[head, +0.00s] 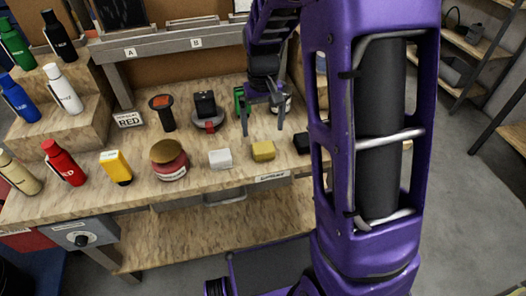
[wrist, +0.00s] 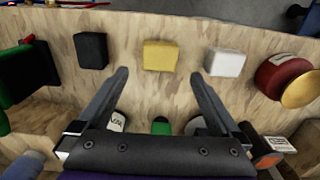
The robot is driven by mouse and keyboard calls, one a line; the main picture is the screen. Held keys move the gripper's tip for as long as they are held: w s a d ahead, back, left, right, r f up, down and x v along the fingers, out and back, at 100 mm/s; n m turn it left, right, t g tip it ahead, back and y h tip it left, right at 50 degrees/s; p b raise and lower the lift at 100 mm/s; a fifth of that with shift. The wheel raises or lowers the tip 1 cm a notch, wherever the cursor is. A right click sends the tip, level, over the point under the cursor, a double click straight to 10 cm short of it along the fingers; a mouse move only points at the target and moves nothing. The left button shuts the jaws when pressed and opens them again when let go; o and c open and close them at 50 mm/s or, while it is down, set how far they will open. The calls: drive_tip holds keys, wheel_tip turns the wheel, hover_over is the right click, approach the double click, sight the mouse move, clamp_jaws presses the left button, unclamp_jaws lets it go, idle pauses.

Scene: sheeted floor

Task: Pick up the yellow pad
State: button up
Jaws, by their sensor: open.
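The yellow pad (head: 263,151) is a small mustard-yellow block lying on the wooden workbench (head: 220,190) near its front edge. In the wrist view the yellow pad (wrist: 160,56) is at top centre, beyond and between my two open fingers. My gripper (head: 262,128) is open and above the bench, behind the pad in the head view. In the wrist view my gripper (wrist: 164,75) has its fingers spread wide, with nothing between the tips but bare wood. The pad is apart from both fingers.
A white pad (head: 220,158) sits left of the yellow one and a black pad (head: 301,143) right of it. A red jar with a gold lid (head: 168,160), a yellow item (head: 116,167) and several bottles stand farther left. Tools stand behind. Wood between the pads is clear.

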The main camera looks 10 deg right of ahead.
sight(263, 146)
wheel_tip(263, 146, down, 9)
drive_tip(key=shift+r+b, duration=0.2)
drive_tip(key=shift+b, duration=0.2)
drive_tip(key=c, duration=1.3)
